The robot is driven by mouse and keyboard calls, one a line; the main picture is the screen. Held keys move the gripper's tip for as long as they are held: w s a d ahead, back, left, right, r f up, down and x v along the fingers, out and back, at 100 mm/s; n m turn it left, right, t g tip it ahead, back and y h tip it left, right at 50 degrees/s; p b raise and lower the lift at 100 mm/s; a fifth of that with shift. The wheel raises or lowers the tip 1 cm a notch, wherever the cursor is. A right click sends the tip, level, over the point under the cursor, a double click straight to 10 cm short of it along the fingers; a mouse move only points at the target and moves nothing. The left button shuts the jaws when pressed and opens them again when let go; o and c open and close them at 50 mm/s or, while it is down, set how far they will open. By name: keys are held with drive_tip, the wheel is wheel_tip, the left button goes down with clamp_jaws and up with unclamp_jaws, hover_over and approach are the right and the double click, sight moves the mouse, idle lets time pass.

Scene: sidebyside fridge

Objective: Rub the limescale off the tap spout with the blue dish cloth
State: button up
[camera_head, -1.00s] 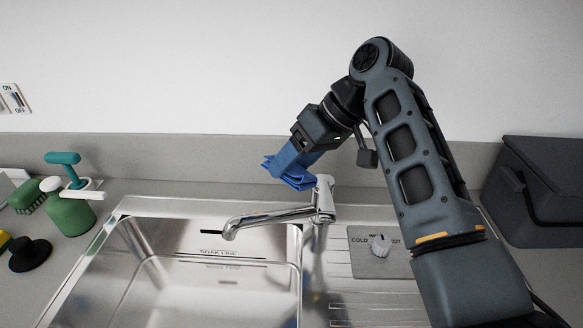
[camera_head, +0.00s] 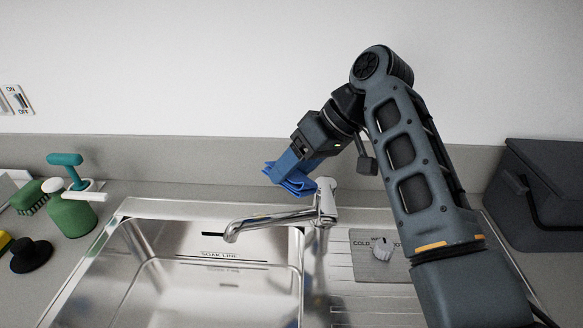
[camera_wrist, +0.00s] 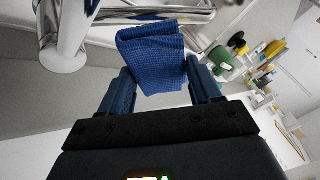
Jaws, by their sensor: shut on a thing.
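The blue dish cloth (camera_head: 290,180) is folded and held in my gripper (camera_head: 293,162), which is shut on it. In the wrist view the cloth (camera_wrist: 154,58) sits between the two fingers of my gripper (camera_wrist: 160,86). The chrome tap spout (camera_head: 268,219) reaches left from the tap body (camera_head: 326,200) over the sink. The cloth is just above and behind the spout; whether it touches cannot be told. In the wrist view the spout (camera_wrist: 150,14) passes close beyond the cloth. No limescale can be made out on the spout.
A green soap bottle (camera_head: 72,213), a brush (camera_head: 29,197) and a black plug (camera_head: 31,254) stand left. A dark grey box (camera_head: 545,195) stands right. The wall is behind.

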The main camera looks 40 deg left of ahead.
sight(253, 219)
drive_tip(key=shift+s+a+f+b, duration=0.1)
drive_tip(key=shift+s+f, duration=0.2)
drive_tip(key=shift+f, duration=0.45)
drive_tip(key=shift+s+a+f+b, duration=0.15)
drive_tip(key=shift+s+f, duration=0.2)
drive_tip(key=shift+f, duration=0.45)
drive_tip(key=shift+s+a+f+b, duration=0.1)
drive_tip(key=shift+s+f, duration=0.2)
drive_tip(key=shift+f, duration=0.45)
drive_tip(key=shift+s+a+f, duration=0.1)
drive_tip(key=shift+s+f, duration=0.1)
drive_tip(key=shift+f, duration=0.3)
drive_tip(key=shift+s+a+f, duration=0.1)
drive_tip(key=shift+s+f, duration=0.1)
drive_tip(key=shift+f, duration=0.3)
drive_tip(key=shift+s+r, duration=0.1)
drive_tip(key=shift+s+a+r+p, duration=0.25)
drive_tip(key=shift+s+r+p, duration=0.25)
drive_tip(key=shift+s+p, duration=0.25)
drive_tip(key=shift+s+a+r, duration=0.25)
drive_tip(key=shift+s, duration=0.45)
drive_tip(key=shift+s+a+r, duration=0.25)
drive_tip(key=shift+s+r, duration=0.05)
drive_tip(key=shift+s, duration=0.45)
drive_tip(key=shift+s+a+r, duration=0.25)
drive_tip(key=shift+s, duration=0.45)
drive_tip(key=shift+f, duration=0.1)
drive_tip(key=shift+f+b, duration=0.1)
drive_tip(key=shift+b, duration=0.2)
